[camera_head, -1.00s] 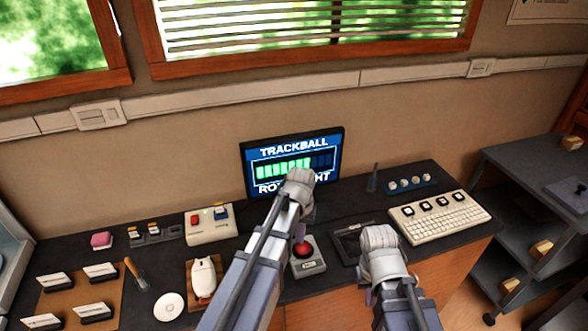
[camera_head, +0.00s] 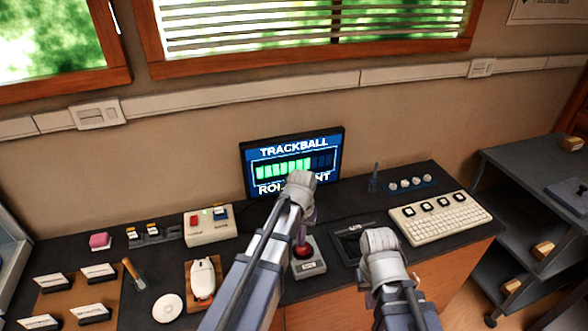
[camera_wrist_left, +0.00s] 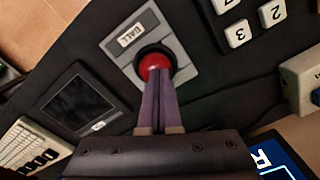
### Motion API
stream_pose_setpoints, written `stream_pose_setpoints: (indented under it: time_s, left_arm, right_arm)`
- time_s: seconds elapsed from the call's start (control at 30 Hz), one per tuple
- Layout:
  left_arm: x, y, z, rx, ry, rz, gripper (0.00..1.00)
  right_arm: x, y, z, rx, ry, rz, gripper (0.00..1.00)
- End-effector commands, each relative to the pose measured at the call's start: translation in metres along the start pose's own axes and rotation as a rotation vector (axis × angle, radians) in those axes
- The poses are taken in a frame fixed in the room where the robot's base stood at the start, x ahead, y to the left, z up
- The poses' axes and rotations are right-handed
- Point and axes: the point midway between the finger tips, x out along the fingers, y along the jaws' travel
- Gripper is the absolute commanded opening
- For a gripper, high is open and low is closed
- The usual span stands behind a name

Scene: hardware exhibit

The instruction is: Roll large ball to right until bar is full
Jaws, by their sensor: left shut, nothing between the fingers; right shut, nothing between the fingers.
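The large red ball (camera_head: 303,251) sits in a grey housing labelled BALL (camera_wrist_left: 113,50). It also shows in the left wrist view (camera_wrist_left: 155,62). My left gripper (camera_wrist_left: 159,74) is shut and empty, its fingertips at the ball's near edge, seemingly touching it. In the head view my left gripper (camera_head: 306,236) comes down over the ball and partly hides it. The monitor (camera_head: 250,182) reads TRACKBALL, with lower text partly covered by my arm. Its bar (camera_head: 285,168) is green on the left and dark at the right end. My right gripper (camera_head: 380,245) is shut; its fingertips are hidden.
A dark-screened tablet (camera_head: 352,246) lies right of the ball housing, with a cream keyboard (camera_head: 440,218) beyond it. A white mouse (camera_head: 203,277) on a wooden pad and a cream switch box (camera_head: 210,228) are to the left. A shelf cart (camera_head: 520,210) stands right of the desk.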

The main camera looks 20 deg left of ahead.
Motion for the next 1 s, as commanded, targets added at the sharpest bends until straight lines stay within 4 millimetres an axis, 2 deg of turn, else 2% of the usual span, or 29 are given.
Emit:
stream_pose_setpoints:
  time_s: [1.0]
  left_arm:
    - [0.0, 0.012, -0.007, 0.001, 0.001, 0.001, 0.0]
  right_arm:
    - [0.0, 0.0, 0.0, 0.0, 0.0, 0.0, 0.0]
